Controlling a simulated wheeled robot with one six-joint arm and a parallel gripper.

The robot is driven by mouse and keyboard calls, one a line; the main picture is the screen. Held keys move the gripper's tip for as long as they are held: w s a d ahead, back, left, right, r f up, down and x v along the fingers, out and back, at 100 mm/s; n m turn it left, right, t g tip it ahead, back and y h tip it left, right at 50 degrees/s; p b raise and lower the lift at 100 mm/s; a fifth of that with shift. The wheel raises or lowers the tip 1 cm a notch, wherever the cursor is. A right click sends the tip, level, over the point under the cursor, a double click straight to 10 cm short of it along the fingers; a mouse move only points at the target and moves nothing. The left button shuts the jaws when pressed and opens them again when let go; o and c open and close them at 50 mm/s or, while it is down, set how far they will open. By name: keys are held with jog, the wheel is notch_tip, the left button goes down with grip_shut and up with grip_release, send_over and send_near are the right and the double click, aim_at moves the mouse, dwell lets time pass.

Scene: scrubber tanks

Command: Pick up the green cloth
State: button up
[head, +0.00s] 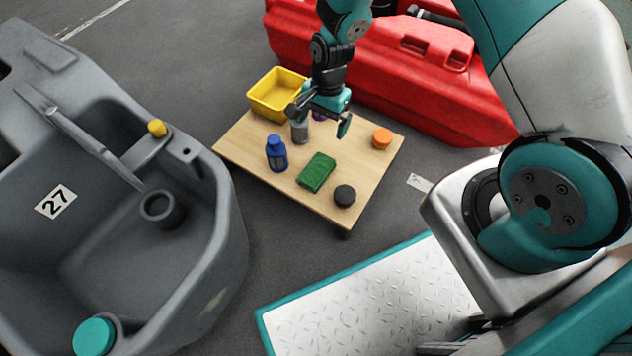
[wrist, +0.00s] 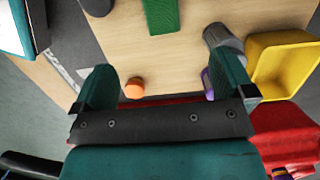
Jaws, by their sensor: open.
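The green cloth (head: 317,172) lies folded flat on a low wooden table (head: 240,149), between a blue bottle and a black round lid. In the wrist view the cloth (wrist: 161,15) shows at the top edge, partly cut off. My gripper (head: 320,118) is open and empty above the far part of the table, behind the cloth as seen from the head. Its two teal fingers (wrist: 163,90) are spread apart in the wrist view, with the cloth beyond them.
A blue bottle (head: 277,155), a grey cylinder (head: 300,132), a black lid (head: 344,195), an orange lid (head: 382,138) and a yellow bin (head: 276,103) stand on the table. A purple item (head: 319,115) is partly hidden by my gripper. A red machine (head: 440,90) is behind; a grey tank (head: 215,240) is left.

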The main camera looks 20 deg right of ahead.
jog(key=b, duration=0.7)
send_near(317, 169)
jog(key=f, duration=0.5)
jog(key=shift+s+a, duration=0.15)
jog(key=shift+a, duration=0.25)
jog(key=f+b, duration=0.4)
jog(key=f, duration=0.1)
jog(key=shift+s+a+f, duration=0.1)
jog(key=shift+s+a, duration=0.15)
jog(key=shift+a, duration=0.1)
jog(key=c, duration=0.9)
